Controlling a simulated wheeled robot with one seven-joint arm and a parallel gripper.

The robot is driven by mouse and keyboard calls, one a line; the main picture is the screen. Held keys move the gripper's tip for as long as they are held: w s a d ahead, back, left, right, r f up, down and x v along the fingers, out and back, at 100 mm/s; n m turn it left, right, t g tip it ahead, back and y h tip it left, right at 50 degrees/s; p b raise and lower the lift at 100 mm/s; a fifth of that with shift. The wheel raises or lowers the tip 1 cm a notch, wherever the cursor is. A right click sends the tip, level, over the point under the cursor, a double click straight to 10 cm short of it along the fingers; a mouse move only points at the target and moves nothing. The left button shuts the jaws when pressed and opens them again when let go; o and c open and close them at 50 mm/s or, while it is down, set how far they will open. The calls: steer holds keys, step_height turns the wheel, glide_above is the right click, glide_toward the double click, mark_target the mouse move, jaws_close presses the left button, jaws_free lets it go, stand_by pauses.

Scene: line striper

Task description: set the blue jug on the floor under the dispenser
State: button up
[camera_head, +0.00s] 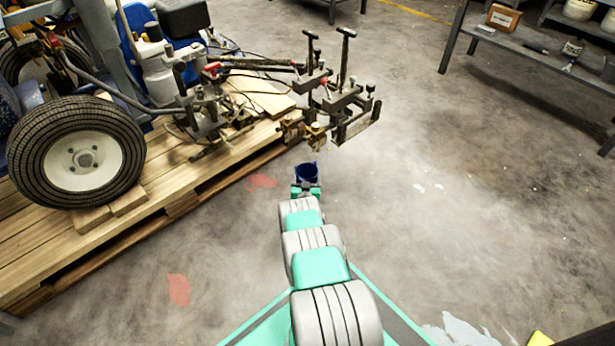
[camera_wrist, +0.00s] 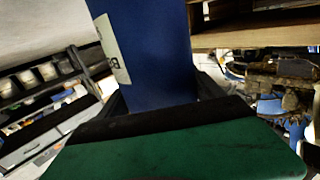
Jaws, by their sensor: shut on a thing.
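The blue jug (camera_head: 308,173) is at the end of my outstretched arm in the head view, just below the line striper's clamp and nozzle assembly (camera_head: 335,105). My gripper (camera_head: 306,188) is shut on the jug. In the wrist view the jug (camera_wrist: 150,55) fills the upper middle, with a pale label on its left side, and the green gripper body (camera_wrist: 180,150) lies in front of it. The jug's base is hidden, so I cannot tell whether it touches the floor. The nozzle assembly, likely the dispenser, overhangs the pallet's right edge.
The line striper's wheel (camera_head: 85,150) rests on wooden blocks on a wooden pallet (camera_head: 50,255) at the left. A metal shelf (camera_head: 545,50) with a box and tubs stands at the upper right. The concrete floor (camera_head: 450,220) to the right is mostly clear.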

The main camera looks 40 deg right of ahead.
steer(key=shift+s+d+r, duration=0.1)
steer(key=shift+d, duration=0.05)
steer(key=o, duration=1.8)
steer(key=shift+c, duration=0.2)
steer(key=shift+o, duration=1.2)
